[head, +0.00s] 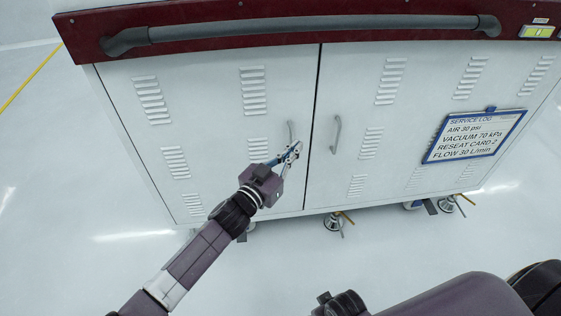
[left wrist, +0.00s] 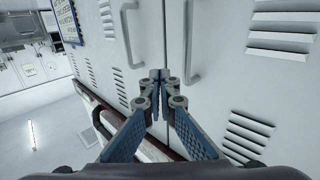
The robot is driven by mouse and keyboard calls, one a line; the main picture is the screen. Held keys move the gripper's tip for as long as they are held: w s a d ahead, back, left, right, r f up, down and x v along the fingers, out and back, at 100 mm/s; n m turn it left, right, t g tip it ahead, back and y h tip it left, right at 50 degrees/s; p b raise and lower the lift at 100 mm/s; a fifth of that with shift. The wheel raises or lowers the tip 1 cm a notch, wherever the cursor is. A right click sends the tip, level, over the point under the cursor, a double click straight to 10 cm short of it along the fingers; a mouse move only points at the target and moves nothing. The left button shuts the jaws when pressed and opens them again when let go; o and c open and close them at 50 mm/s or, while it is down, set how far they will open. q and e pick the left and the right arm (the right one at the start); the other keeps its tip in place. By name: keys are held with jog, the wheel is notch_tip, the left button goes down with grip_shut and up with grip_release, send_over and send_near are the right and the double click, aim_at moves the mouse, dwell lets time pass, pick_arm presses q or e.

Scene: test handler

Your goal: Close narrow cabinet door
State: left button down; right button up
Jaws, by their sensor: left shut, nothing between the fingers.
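The white cabinet has a left door (head: 205,120) and a wider-looking right door (head: 425,95), both with louvres. A thin dark seam runs between them. Both look flush or nearly so; I cannot tell whether one is slightly ajar. The left door has a grey handle (head: 291,133), and the right door has another handle (head: 336,134). My left gripper (head: 297,150) is shut and empty, in front of the left door just below its handle. In the left wrist view its fingertips (left wrist: 158,78) meet over the seam; contact with the door is unclear. My right gripper is not visible.
A grey bar (head: 310,28) runs along the dark red top edge. A blue-framed service log (head: 474,135) hangs on the right door. Levelling feet (head: 334,222) stand under the cabinet. The floor (head: 60,170) to the left is clear.

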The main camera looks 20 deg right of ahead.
pick_arm(q)
jog(key=shift+v, duration=2.9)
jog(key=shift+a, duration=0.1)
